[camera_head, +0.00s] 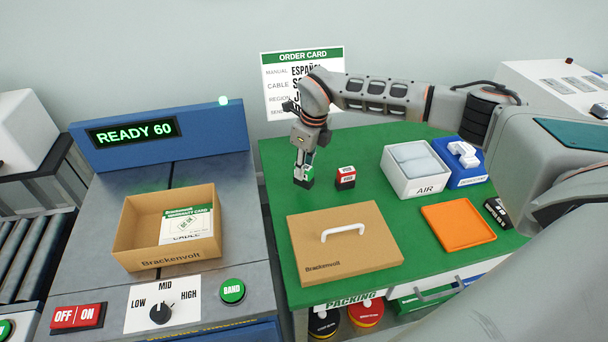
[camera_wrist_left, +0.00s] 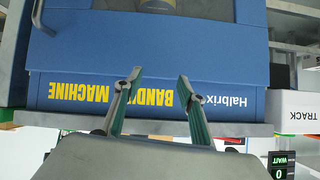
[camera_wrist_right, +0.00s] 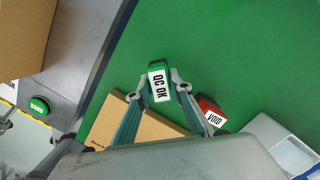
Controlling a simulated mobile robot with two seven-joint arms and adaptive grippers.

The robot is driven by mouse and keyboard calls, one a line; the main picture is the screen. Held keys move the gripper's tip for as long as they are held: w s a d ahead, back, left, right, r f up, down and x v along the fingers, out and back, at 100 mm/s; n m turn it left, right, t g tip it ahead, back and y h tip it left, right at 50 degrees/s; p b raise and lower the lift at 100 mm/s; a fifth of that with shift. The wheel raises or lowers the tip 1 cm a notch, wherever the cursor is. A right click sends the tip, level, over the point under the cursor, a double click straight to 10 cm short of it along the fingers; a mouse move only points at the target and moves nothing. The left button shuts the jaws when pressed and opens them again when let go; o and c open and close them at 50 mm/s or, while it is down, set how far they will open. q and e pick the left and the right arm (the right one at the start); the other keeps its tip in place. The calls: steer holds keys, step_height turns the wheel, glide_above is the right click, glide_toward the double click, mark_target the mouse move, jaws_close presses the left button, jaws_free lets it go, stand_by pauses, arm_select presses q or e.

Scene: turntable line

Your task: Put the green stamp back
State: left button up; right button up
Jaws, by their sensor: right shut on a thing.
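My right gripper (camera_head: 304,170) is shut on the green stamp (camera_head: 306,182) at the back left of the green table. The stamp is upright in the head view; I cannot tell whether its base touches the table. In the right wrist view the green stamp (camera_wrist_right: 158,80) shows its "QC OK" label between the fingertips (camera_wrist_right: 160,93). The red VOID stamp (camera_head: 345,178) stands just to the right, apart from it; it also shows in the right wrist view (camera_wrist_right: 212,114). My left gripper (camera_wrist_left: 159,77) is open and empty, in front of the blue banding machine (camera_wrist_left: 235,70).
A brown lid (camera_head: 345,262) with a white handle lies at the table's front left. A white AIR bin (camera_head: 415,185), a blue bin (camera_head: 465,179) and an orange tray (camera_head: 458,222) are to the right. An open carton (camera_head: 125,235) holding a card (camera_head: 187,226) sits on the turntable line.

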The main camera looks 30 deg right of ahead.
steer(key=shift+f, duration=1.5)
steer(key=shift+f, duration=0.2)
steer(key=o, duration=0.9)
steer(key=shift+c, duration=0.2)
steer(key=shift+r, duration=0.6)
steer(key=r, duration=0.3)
steer(key=s+r, duration=0.1)
steer(key=r, duration=0.3)
steer(key=d+r, duration=0.1)
steer(key=r, duration=0.3)
steer(key=shift+s, duration=0.25)
